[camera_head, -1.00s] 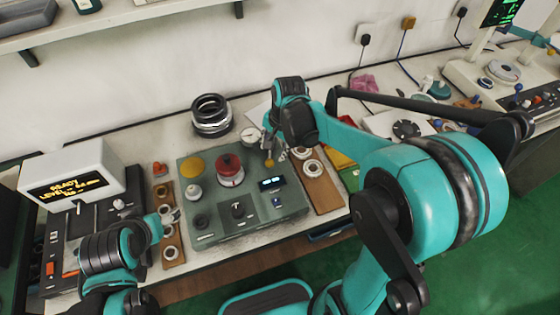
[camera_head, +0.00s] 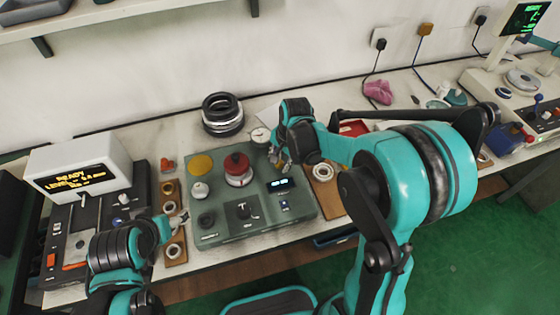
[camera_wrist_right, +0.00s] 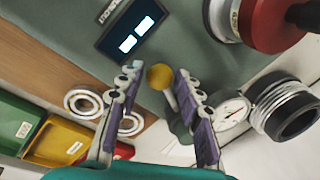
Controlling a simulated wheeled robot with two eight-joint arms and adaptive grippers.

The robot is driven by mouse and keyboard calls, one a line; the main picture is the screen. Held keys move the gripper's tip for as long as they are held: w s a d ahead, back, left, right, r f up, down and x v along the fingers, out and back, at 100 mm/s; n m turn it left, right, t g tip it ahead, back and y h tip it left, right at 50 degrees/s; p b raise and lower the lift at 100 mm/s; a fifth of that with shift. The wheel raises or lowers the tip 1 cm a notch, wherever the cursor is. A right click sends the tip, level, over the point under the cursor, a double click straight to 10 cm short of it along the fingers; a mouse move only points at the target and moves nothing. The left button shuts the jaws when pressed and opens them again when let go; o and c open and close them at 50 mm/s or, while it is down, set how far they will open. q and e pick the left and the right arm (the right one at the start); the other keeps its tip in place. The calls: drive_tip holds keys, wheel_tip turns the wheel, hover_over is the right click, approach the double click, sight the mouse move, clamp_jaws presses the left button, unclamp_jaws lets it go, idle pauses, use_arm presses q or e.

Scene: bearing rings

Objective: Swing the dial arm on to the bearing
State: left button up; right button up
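The dial arm carries a round white dial gauge (camera_head: 260,135) at the back right of the grey-green tester (camera_head: 250,217). In the right wrist view the gauge (camera_wrist_right: 233,112) and a yellow ball knob (camera_wrist_right: 160,77) on a pale stem show. My right gripper (camera_head: 281,158) is open; in its wrist view its fingers (camera_wrist_right: 158,95) stand on either side of the knob, with gaps visible. A red-capped piece (camera_head: 237,164) sits on a pale, ring-like base on the tester; which part is the bearing is unclear. My left gripper (camera_head: 167,224) is beside the left wooden strip; its fingers are too small to judge.
Black and silver rings (camera_head: 222,114) are stacked behind the tester. Wooden strips with rings lie left (camera_head: 174,246) and right (camera_head: 327,197) of it. A display unit (camera_head: 80,165) stands at left. Yellow (camera_wrist_right: 62,141) and green (camera_wrist_right: 18,120) bins lie near the right strip.

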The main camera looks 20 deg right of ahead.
clamp_jaws()
drive_tip(key=shift+d, duration=0.1)
drive_tip(key=shift+s+d+n+y, duration=0.15)
drive_tip(key=shift+d+n+y, duration=0.15)
drive_tip(key=shift+d+n, duration=0.95)
drive_tip(key=shift+d+n+g, duration=0.3)
drive_tip(key=shift+d+n, duration=0.2)
drive_tip(key=shift+n, duration=0.65)
drive_tip(key=d+n, duration=0.1)
drive_tip(key=n, duration=0.1)
drive_tip(key=w+d+n, duration=0.1)
drive_tip(key=d+n, duration=0.1)
drive_tip(key=shift+g, duration=0.4)
drive_tip(key=shift+w+d+p, duration=0.35)
drive_tip(key=shift+w+d, duration=0.4)
drive_tip(key=shift+d, duration=0.2)
drive_tip(key=shift+r, duration=0.1)
